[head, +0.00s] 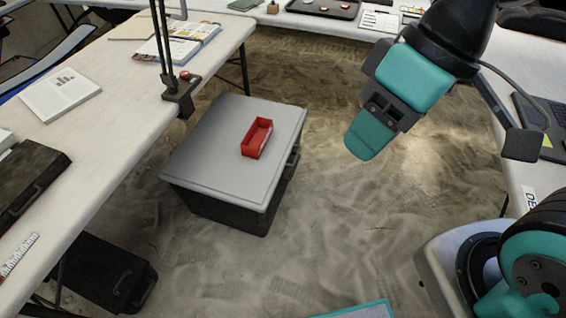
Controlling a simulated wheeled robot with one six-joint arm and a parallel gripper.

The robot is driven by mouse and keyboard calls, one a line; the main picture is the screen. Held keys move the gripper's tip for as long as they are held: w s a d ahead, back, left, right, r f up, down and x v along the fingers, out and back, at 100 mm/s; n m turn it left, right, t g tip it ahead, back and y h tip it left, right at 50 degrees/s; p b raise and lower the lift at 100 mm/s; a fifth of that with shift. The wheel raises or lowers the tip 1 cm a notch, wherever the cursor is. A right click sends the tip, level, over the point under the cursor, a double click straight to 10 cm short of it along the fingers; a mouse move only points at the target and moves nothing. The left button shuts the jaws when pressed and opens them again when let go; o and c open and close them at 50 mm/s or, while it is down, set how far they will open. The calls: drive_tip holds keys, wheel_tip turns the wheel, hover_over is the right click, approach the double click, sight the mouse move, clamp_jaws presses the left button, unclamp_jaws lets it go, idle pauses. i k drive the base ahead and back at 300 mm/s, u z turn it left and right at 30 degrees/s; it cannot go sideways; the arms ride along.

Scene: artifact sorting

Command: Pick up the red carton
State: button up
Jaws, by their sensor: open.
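The red carton (256,139) is a small, open-topped red box. It sits on the flat grey lid of a dark case (208,150), right of the lid's middle. My gripper (367,138) hangs from the arm at the upper right, over the floor. It is to the right of the carton and case, clearly apart from both. Its jaws are open with nothing visible between them, and one teal finger partly hides the other. The inside of the carton is only partly visible.
A white table (115,85) runs along the left, with a clamped lamp post (180,95), books and a dark case. Another table stands at the back, and one on the right holds a laptop. A black case (100,272) lies on the floor lower left. Sandy floor right of the grey-lidded case is clear.

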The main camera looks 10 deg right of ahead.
sight(254, 143)
drive_tip(key=u, duration=1.45)
drive_tip(key=i, duration=1.05)
drive_tip(key=z, duration=1.3)
drive_tip(key=i, duration=0.5)
